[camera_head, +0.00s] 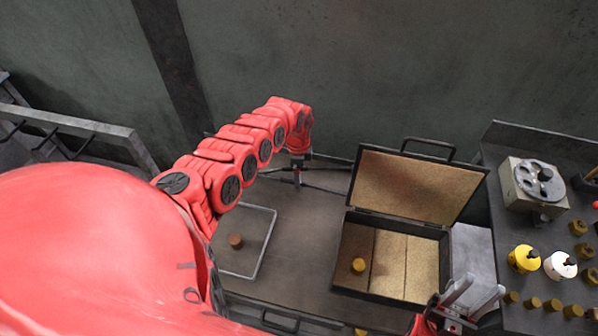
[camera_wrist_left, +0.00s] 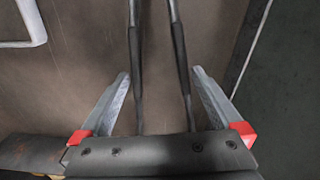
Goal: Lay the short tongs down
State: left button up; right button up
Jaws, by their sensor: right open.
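The short tongs show in the left wrist view as two dark handles (camera_wrist_left: 137,75) running between my left gripper's fingers. In the head view the thin dark tongs (camera_head: 325,188) lie at the back of the grey table, partly hidden by my left gripper (camera_head: 297,178). My left gripper (camera_wrist_left: 163,75) points down over them. Its fingers are spread, one outside each handle, with a small gap showing. The tongs' jaws are hidden or out of view. My right gripper (camera_head: 474,297) is open and empty at the lower right, by the case.
An open black case (camera_head: 444,260) with a tan lining stands right of the tongs, a small brass weight (camera_head: 358,265) inside. A grey wire frame (camera_head: 262,256) and a brown knob (camera_head: 235,241) lie left. A control panel (camera_head: 508,255) with buttons stands far right.

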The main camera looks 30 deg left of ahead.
pick_arm(q)
notch_tip(320, 180, up, 17)
jog(key=b, duration=0.3)
jog(key=shift+a+r, duration=0.15)
jog(key=shift+r, duration=0.05)
jog(key=shift+s, duration=0.1)
